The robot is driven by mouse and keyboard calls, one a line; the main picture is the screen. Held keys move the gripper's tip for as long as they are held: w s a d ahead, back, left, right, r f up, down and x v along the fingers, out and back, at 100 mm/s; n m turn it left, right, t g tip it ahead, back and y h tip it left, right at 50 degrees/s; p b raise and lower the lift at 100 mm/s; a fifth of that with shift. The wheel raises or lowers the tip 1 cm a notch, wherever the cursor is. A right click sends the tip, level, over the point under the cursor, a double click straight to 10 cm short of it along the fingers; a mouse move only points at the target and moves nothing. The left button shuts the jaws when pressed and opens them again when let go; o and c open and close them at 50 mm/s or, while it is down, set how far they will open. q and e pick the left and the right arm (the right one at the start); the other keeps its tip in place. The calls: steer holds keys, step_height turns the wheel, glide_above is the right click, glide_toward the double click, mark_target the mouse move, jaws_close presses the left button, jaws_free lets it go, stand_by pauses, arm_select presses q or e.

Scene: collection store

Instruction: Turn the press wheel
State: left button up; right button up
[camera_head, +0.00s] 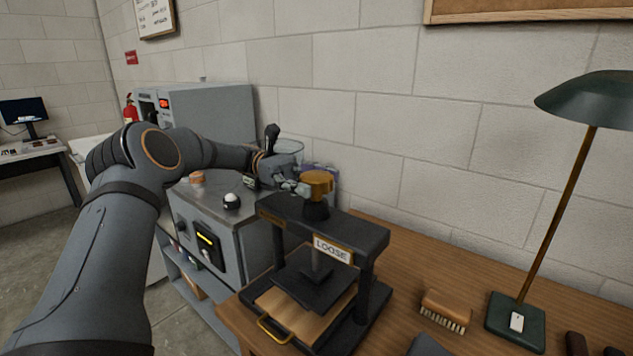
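The black press (350,232) stands on the wooden table with a "LOOSE" label on its top beam. Its press wheel (318,180), an orange-brown knob, sits on a dark collar above the beam. The press plate (312,280) is over a wooden board with a brass handle at the front. My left gripper (297,187) reaches in from the left, with its fingertips at the left side of the wheel. I cannot tell whether they touch it, nor how far apart the fingers are. My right gripper does not show.
A green lamp (515,318) and a wooden brush (446,312) stand right of the press. A grey cabinet (215,235) with a white-domed button (231,200) is on the left. A glass vessel (288,150) and a purple object (325,172) are behind the gripper. A block wall closes the back.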

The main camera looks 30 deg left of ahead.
mark_target(316, 174)
arm_select(q)
steer(key=shift+r, duration=0.1)
step_height(316, 174, up, 9)
steer(key=shift+r, duration=0.4)
steer(key=shift+a+r, duration=0.1)
